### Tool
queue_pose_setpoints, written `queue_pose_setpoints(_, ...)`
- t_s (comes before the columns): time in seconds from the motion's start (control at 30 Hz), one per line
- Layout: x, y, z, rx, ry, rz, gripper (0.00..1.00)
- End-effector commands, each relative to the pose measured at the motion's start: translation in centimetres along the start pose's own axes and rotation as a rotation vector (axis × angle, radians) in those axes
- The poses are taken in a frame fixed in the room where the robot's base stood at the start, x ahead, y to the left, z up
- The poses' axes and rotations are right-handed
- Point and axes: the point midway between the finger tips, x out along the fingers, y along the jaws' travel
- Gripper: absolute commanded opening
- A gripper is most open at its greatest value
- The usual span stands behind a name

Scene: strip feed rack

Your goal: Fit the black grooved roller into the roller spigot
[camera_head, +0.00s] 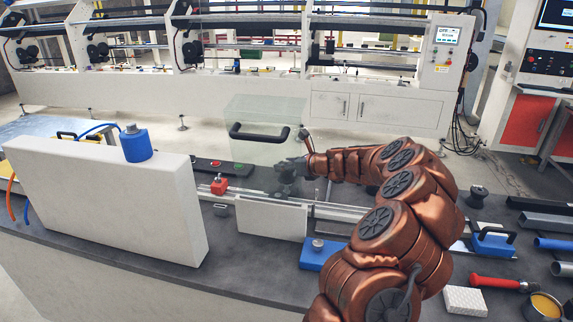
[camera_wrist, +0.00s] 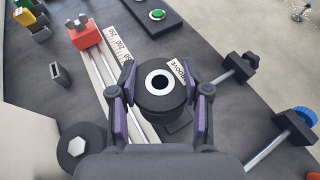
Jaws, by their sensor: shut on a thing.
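The black grooved roller (camera_wrist: 158,104) is in the wrist view, a dark cylinder with a white ring around a dark centre hole and a white "GROOVE" label. My gripper (camera_wrist: 166,90) is shut on it, a purple-padded finger on either side. In the head view my gripper (camera_head: 290,168) is at the end of the copper arm, low by the clear guard, small and partly blended with it. Two metal rods with dark ends, an upper one (camera_wrist: 227,77) and a lower one (camera_wrist: 264,154), lie to the right. I cannot tell which part is the roller spigot.
A red block (camera_wrist: 84,34) sits on the rail beside a printed scale (camera_wrist: 118,45). A clear guard (camera_head: 262,112) with a black handle stands behind my gripper. A white panel (camera_head: 105,200) blocks the left. A red-handled tool (camera_head: 495,283) and blue blocks lie at right.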

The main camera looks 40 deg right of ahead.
Motion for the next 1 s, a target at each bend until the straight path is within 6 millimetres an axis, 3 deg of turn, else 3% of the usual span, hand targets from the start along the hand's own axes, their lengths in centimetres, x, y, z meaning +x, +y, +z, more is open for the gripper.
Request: queue_pose_setpoints(1.0,0.5,0.0,-1.2,0.001,-0.001,0.0,0.06)
